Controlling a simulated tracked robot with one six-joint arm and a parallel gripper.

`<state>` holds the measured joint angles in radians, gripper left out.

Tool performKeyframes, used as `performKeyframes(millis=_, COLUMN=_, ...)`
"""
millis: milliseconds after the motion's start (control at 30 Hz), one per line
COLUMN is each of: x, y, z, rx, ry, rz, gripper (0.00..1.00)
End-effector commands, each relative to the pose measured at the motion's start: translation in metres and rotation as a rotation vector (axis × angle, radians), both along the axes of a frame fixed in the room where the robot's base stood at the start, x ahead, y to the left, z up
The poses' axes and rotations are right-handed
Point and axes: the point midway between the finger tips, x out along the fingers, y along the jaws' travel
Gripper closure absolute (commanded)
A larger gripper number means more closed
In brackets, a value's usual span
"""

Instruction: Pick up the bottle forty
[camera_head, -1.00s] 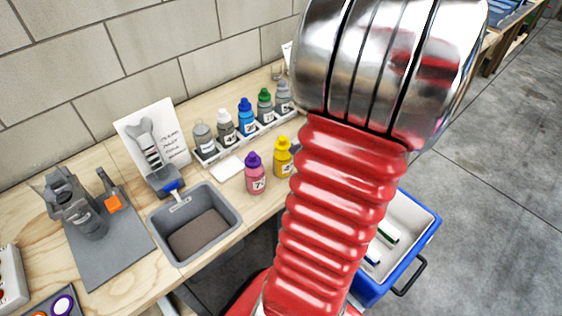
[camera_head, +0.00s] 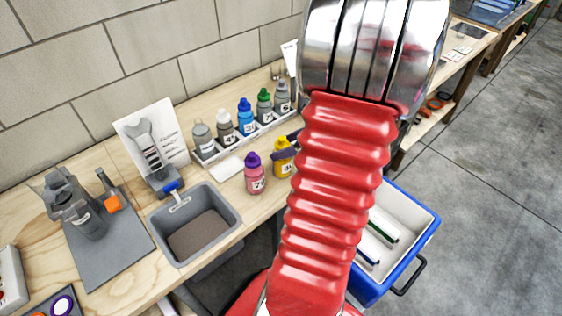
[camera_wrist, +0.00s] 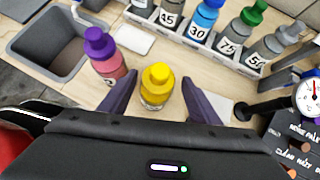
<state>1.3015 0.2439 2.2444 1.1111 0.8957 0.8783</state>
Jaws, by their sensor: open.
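A yellow bottle (camera_head: 283,160) stands upright on the wooden bench; its label is partly hidden and I cannot read it surely as forty. In the wrist view the yellow bottle (camera_wrist: 157,90) stands between the two spread purple-grey fingers of my gripper (camera_wrist: 159,78), with gaps on both sides. My gripper is open and holds nothing. A pink bottle with a purple cap (camera_head: 256,174) stands to the left of it; in the wrist view the pink bottle (camera_wrist: 106,62) is just outside the left finger.
A white rack (camera_head: 236,142) holds several bottles behind; labels 45, 30, 75 and 50 show in the wrist view. A grey bin (camera_head: 231,222) and a white pad (camera_head: 226,167) lie to the left. A blue-rimmed cooler (camera_head: 428,222) stands on the floor at right.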

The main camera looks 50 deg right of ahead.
Motion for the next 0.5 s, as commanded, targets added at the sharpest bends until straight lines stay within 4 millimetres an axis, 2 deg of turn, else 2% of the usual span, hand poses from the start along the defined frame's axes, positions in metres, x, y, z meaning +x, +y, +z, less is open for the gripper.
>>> performKeyframes(millis=300, x=0.029, y=0.008, z=-0.022, rx=0.003, ry=0.001, rz=0.004, gripper=0.43)
performKeyframes(millis=500, x=0.039, y=0.009, z=-0.032, rx=0.001, ry=0.001, rz=0.002, gripper=0.43)
